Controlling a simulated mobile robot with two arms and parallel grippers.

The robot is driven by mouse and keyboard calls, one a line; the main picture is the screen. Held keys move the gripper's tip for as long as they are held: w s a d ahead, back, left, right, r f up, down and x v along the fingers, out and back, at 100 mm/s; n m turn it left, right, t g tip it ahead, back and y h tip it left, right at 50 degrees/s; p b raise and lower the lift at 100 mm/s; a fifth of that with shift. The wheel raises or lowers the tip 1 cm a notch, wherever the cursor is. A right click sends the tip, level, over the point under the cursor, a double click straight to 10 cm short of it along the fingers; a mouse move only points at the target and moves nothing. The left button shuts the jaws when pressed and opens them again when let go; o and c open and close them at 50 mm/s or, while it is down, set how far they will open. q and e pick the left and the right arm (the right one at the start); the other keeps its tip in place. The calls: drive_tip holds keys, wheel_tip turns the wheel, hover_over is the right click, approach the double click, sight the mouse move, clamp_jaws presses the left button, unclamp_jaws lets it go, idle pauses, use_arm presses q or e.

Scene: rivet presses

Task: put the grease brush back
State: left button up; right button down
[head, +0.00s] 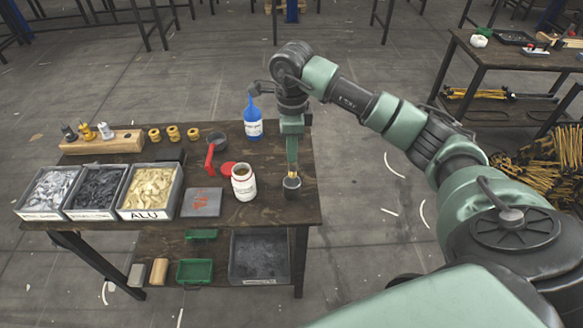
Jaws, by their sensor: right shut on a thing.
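My right gripper (291,145) is above the right end of the wooden table, pointing down. It is shut on the grease brush (293,169), of which a slim yellowish-brown part shows below the jaws. A small dark cup (291,187) stands on the table directly under it, near the right edge. The brush's lower end is at the cup's mouth; I cannot tell how deep inside it is. My left gripper is not in view.
A red lid (228,168), a red-handled tool (210,158) and a grey plate (202,202) lie left of the jar. Rivet bins (150,213) fill the left front. Bare tabletop (275,212) shows in front of the cup.

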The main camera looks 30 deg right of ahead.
sight(292, 171)
wheel_tip(292, 171, down, 4)
drive_tip(key=shift+f+p, duration=0.1)
drive_tip(key=shift+p, duration=0.2)
wheel_tip(292, 171, down, 4)
drive_tip(key=shift+r+p, duration=0.1)
drive_tip(key=shift+p, duration=0.35)
drive_tip(key=c, duration=1.8)
unclamp_jaws()
drive_tip(key=shift+f, duration=0.25)
drive_tip(key=o, duration=0.5)
drive_tip(key=shift+c, duration=0.2)
drive_tip(key=shift+r, duration=0.15)
